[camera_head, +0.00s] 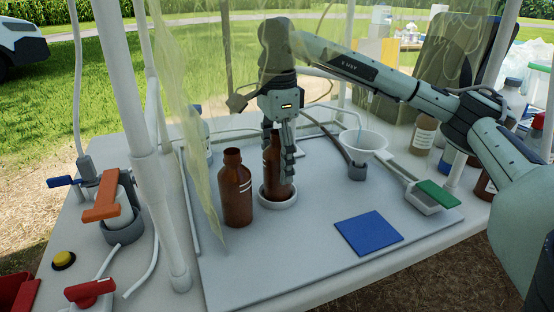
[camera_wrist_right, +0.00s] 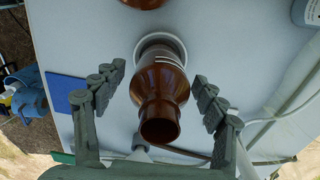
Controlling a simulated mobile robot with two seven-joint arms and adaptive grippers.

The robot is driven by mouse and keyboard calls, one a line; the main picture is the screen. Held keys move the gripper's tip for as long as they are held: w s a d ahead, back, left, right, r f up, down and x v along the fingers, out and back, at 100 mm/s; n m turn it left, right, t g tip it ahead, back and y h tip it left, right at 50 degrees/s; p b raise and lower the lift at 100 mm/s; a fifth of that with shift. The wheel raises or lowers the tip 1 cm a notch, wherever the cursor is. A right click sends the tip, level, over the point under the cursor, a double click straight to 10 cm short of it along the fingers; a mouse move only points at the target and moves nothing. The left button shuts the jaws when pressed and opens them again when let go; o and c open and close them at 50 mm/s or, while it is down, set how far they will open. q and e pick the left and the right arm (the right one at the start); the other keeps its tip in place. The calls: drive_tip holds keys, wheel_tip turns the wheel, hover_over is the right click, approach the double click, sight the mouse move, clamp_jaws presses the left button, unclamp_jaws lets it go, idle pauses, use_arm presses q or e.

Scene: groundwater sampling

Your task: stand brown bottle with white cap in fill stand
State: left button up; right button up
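A brown bottle (camera_head: 271,178) stands upright with its base inside a white ring-shaped stand (camera_head: 279,204). The right wrist view shows this bottle (camera_wrist_right: 160,87) with an open mouth and no cap, its base in the white ring (camera_wrist_right: 175,42). My right gripper (camera_head: 281,163) points down over it; its fingers (camera_wrist_right: 158,95) are open on either side of the bottle, with gaps showing between. A second brown bottle (camera_head: 236,190), also uncapped, stands to the left on the grey board. I cannot make out a white cap on either bottle. My left gripper is not in view.
A blue mat (camera_head: 368,233) lies front right on the board (camera_head: 300,270). A post (camera_head: 152,180) and translucent sheeting (camera_head: 185,110) are at the left.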

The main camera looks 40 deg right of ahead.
sight(276, 139)
drive_tip(key=shift+r, duration=0.2)
wheel_tip(276, 139, up, 4)
drive_tip(key=shift+w+r+p, duration=0.1)
drive_tip(key=shift+r+p, duration=0.15)
drive_tip(key=shift+p, duration=0.1)
wheel_tip(276, 139, up, 6)
drive_tip(key=shift+r+p, duration=0.2)
drive_tip(key=shift+p, duration=0.9)
drive_tip(key=shift+r, duration=0.5)
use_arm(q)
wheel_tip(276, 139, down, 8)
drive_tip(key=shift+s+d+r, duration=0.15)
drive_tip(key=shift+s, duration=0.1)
